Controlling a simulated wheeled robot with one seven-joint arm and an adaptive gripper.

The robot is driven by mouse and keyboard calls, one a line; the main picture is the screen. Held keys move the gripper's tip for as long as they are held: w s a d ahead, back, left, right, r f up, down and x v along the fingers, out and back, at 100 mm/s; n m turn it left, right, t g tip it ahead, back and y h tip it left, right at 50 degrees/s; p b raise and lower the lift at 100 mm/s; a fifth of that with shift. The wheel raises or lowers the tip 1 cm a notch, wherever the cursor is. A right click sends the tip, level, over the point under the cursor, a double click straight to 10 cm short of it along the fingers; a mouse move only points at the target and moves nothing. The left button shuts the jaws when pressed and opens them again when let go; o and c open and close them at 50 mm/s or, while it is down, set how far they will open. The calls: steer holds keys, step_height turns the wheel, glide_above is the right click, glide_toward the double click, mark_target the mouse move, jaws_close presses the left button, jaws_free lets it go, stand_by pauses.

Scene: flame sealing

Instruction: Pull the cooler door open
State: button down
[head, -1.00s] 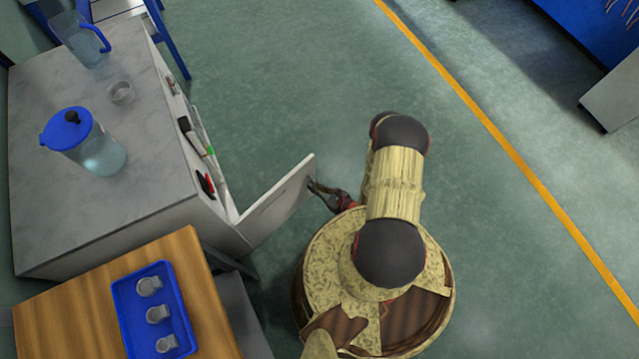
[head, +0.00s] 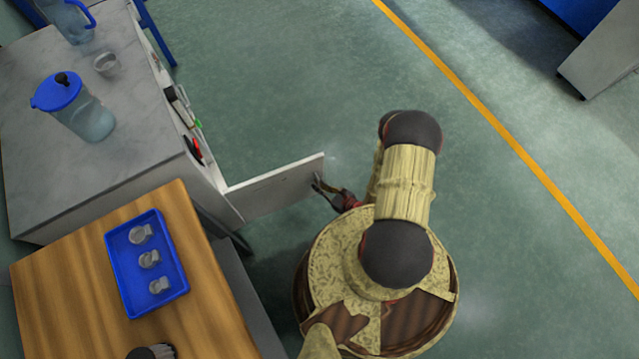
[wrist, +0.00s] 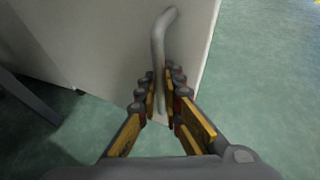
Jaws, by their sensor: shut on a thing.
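The cooler door (head: 275,190) is a white panel standing swung out from the front of the counter, at a wide angle. It also shows in the wrist view (wrist: 95,40), where it fills the upper left. A grey bar handle (wrist: 158,50) runs along its face near the free edge. My gripper (head: 322,187) is at the outer end of the door. In the wrist view my gripper (wrist: 161,92) has its fingers on both sides of the handle's lower part, shut on it. The handle is barely visible in the head view.
A grey counter (head: 60,190) bears a blue-lidded jug (head: 80,110), another pitcher (head: 72,22) and a small glass (head: 106,64). A wooden table (head: 70,265) with a blue tray (head: 118,280) stands close by, lower left. Open green floor (head: 290,70) lies beyond the door.

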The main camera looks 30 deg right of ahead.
mark_target(310, 174)
steer(key=shift+s+a, duration=0.1)
steer(key=shift+a, duration=0.05)
steer(key=c, duration=2.2)
jaws_free()
steer(key=shift+r, duration=0.55)
step_height(310, 174, up, 9)
steer(key=shift+a+f, duration=0.1)
